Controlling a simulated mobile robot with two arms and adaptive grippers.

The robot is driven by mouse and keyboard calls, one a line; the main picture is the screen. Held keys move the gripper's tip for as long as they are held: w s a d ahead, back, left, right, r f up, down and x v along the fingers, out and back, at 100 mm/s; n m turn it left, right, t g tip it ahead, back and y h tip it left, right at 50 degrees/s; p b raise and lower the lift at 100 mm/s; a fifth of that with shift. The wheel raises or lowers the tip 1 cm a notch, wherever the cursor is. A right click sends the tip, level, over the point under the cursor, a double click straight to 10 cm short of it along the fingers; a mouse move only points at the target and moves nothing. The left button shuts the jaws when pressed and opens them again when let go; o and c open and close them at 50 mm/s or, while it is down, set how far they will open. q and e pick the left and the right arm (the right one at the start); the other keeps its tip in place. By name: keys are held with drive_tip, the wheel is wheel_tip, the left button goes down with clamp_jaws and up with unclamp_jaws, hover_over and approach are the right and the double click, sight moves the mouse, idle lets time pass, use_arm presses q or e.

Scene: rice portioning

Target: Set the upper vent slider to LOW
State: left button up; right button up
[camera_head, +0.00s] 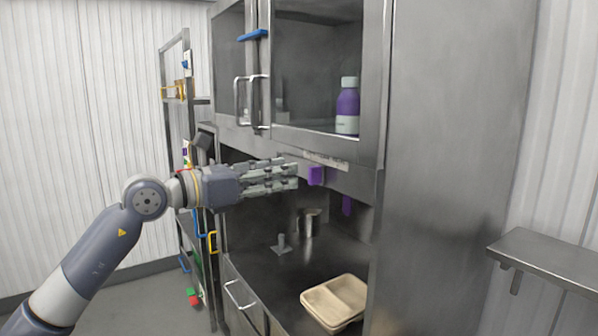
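A purple slider knob (315,176) sits on the metal rail below the upper cabinet. A pale marked strip (325,160) runs just above it; its lettering is too small to read. My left gripper (296,175) reaches in from the left at the knob's height, with its fingers pointing right and apart. Its fingertips are just left of the knob in the picture; I cannot tell whether they touch it. Nothing shows between the fingers. My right gripper is not in view.
A purple bottle (347,108) stands inside the upper cabinet. A beige tray (335,302) and a metal cup (308,222) stand on the dark counter (275,262). A tall steel panel (440,170) closes the right side.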

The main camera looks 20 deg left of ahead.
use_arm(q)
drive_tip(key=shift+v, duration=2.3)
